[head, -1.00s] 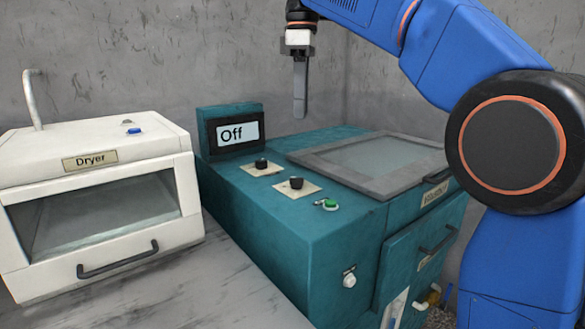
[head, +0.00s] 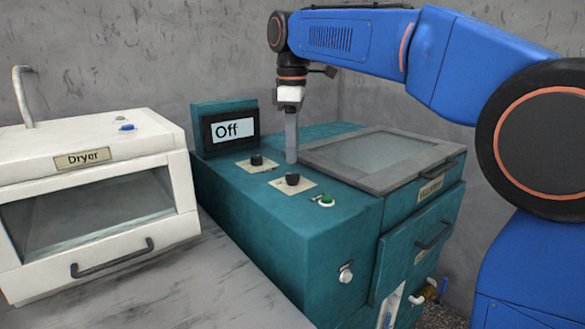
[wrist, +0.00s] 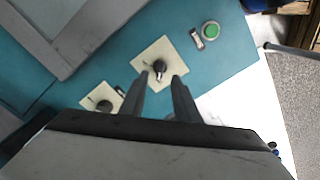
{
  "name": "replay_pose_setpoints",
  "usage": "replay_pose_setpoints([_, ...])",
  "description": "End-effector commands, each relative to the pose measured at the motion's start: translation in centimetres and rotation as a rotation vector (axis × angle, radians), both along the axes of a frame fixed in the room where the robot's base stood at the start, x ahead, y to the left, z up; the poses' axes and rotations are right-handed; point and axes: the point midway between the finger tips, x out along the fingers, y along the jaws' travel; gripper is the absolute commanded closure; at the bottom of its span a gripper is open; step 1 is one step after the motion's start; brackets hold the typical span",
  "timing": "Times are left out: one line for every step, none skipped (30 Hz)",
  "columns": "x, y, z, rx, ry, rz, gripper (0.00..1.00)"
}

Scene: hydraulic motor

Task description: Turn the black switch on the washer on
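The washer is the teal machine (head: 270,232), with a screen (head: 234,129) reading "Off". Two black knobs sit on beige plates on its top: a rear one (head: 256,160) and a front one (head: 292,179). My gripper (head: 291,159) points down above the top, and in the head view its fingers overlap the area just behind the front knob. In the wrist view my gripper (wrist: 161,82) has its two fingers apart with nothing between them. One knob (wrist: 159,67) shows just beyond the fingertips, and the other (wrist: 104,106) is to their left. I see no clear contact.
A green button (head: 326,200) with a small switch beside it is right of the front knob. A grey-framed glass lid (head: 345,178) lies to the right. A silver switch (head: 345,273) is on the washer's side. The white dryer (head: 100,160) stands at left.

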Motion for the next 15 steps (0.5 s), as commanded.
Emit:
replay_pose_setpoints([-0.1, 0.0, -0.9, -0.002, 0.002, 0.000, 0.71])
replay_pose_setpoints([-0.1, 0.0, -1.4, -0.001, 0.002, 0.000, 0.71])
replay_pose_setpoints([-0.1, 0.0, -2.0, -0.001, 0.001, 0.000, 0.71])
replay_pose_setpoints([-0.1, 0.0, -2.5, -0.001, 0.002, 0.000, 0.71])
replay_pose_setpoints([-0.1, 0.0, -2.8, -0.001, 0.001, 0.000, 0.71])
replay_pose_setpoints([0.0, 0.0, -3.4, -0.001, 0.001, 0.000, 0.71])
replay_pose_setpoints([-0.1, 0.0, -3.7, -0.001, 0.001, 0.000, 0.71])
replay_pose_setpoints([0.0, 0.0, -4.0, 0.000, 0.001, 0.000, 0.71])
replay_pose_setpoints([0.0, 0.0, -4.4, 0.000, 0.000, 0.000, 0.71])
replay_pose_setpoints([0.0, 0.0, -4.6, 0.000, 0.000, 0.000, 0.71])
replay_pose_setpoints([0.0, 0.0, -4.8, 0.000, 0.000, 0.000, 0.71])
replay_pose_setpoints([0.0, 0.0, -5.0, 0.000, 0.000, 0.000, 0.71])
replay_pose_setpoints([0.0, 0.0, -5.1, 0.000, 0.000, 0.000, 0.71])
replay_pose_setpoints([0.0, 0.0, -5.2, 0.000, 0.000, 0.000, 0.71])
replay_pose_setpoints([0.0, 0.0, -5.3, 0.000, -0.001, 0.000, 0.71])
